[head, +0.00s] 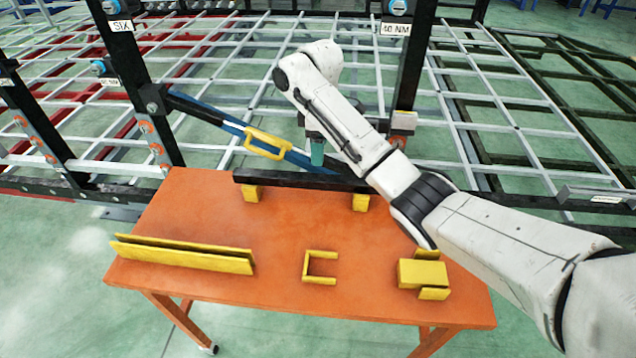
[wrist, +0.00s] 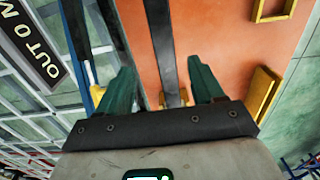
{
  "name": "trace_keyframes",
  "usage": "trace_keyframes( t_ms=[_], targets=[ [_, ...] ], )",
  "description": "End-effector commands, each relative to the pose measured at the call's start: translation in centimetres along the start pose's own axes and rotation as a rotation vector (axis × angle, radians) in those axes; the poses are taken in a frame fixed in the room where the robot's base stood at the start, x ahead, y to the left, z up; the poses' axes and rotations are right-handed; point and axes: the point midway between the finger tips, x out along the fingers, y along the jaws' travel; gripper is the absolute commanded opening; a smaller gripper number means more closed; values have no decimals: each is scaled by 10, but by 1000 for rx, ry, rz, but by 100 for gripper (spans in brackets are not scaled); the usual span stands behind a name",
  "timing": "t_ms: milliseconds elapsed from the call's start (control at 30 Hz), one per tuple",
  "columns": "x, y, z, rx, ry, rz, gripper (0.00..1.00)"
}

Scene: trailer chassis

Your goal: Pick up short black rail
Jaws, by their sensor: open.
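The short black rail (head: 300,181) lies along the back edge of the orange table, resting on two yellow supports. My gripper (head: 317,150) has teal fingers and hangs at the rail's back side, near its middle, in the head view. In the wrist view my gripper (wrist: 162,76) is open and empty. The black rail (wrist: 160,40) runs lengthwise up the picture between the two fingers, apart from both. How far the fingertips are from the rail in depth is hard to tell.
The orange table (head: 205,210) also holds a long yellow holder (head: 182,254), a yellow U-shaped bracket (head: 319,266) and a yellow block (head: 422,273). Behind it stand black posts (head: 140,85) and a blue bar (head: 220,118) with a yellow handle (head: 268,143).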

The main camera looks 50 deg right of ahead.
Motion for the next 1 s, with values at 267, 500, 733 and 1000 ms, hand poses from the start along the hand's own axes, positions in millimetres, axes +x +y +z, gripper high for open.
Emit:
trace_keyframes(
  t_ms=[267,500,733,1000],
  targets=[
    [40,-1,0,1,0,-2,67],
    [55,-1,0,1,0,0,67],
    [82,-6,-3,2,-2,-2,67],
    [104,-6,-3,2,0,0,67]
  ],
)
